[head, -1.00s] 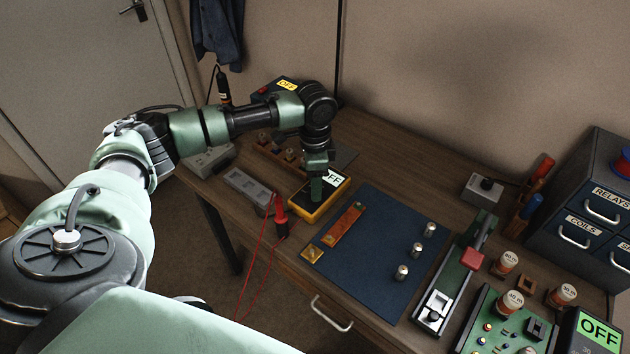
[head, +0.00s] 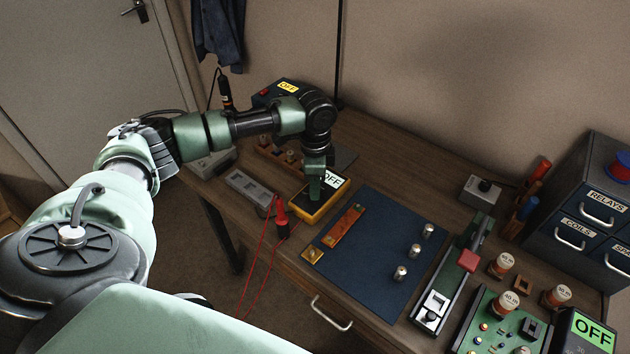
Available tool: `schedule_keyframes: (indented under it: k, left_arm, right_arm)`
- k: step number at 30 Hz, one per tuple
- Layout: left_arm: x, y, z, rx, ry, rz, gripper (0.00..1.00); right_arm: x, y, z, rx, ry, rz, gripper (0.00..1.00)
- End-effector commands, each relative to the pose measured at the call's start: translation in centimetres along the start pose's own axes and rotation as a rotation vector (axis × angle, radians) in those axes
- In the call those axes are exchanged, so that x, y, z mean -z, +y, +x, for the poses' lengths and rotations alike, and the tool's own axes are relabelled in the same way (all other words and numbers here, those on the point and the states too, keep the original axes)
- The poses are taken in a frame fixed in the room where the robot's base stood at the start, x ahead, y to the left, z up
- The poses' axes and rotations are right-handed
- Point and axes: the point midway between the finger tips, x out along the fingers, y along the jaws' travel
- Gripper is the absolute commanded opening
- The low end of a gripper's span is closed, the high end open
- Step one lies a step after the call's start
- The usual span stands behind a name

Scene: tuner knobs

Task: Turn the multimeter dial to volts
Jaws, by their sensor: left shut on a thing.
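The yellow multimeter (head: 312,213) lies on the bench left of the blue mat. Its screen (head: 335,179) reads OFF, partly covered by my gripper. My left gripper (head: 314,191) points down onto the multimeter's face and is shut on the dial. The dial itself is hidden behind the fingers, so I cannot see which way it points. A red probe (head: 281,213) with red leads stands beside the meter's left edge. My right gripper is not in view.
The blue mat (head: 375,255) holds several metal knobs and a copper-coloured strip (head: 347,226). A slider board (head: 447,283), a green circuit board (head: 490,310), labelled jars and a drawer cabinet (head: 590,215) fill the right side. A soldering station (head: 275,93) stands behind my left arm.

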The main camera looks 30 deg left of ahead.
Motion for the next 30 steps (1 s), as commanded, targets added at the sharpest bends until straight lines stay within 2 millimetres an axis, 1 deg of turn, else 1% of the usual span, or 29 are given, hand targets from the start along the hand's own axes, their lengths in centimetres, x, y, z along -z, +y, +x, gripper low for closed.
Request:
schedule_keyframes:
  k: [1, 3, 12, 21, 30]
  left_arm:
    - [0.0, 0.1, -0.5, -0.003, 0.0, 0.03, 0.0]
    - [0.0, 0.1, -0.5, -0.003, 0.001, 0.085, 0.0]
    - [0.1, 0.1, -0.4, -0.003, 0.001, 0.364, 0.0]
    - [0.1, 0.1, -0.3, -0.001, 0.002, 0.634, 0.0]
    - [0.1, 0.0, -0.2, 0.0, 0.003, 0.83, 0.0]
  right_arm:
    - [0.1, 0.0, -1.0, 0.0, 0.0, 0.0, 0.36]
    - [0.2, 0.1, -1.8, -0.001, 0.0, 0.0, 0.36]
    - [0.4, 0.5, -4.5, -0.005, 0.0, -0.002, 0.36]
    - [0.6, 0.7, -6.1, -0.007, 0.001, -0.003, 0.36]
    - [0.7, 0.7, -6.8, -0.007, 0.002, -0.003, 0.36]
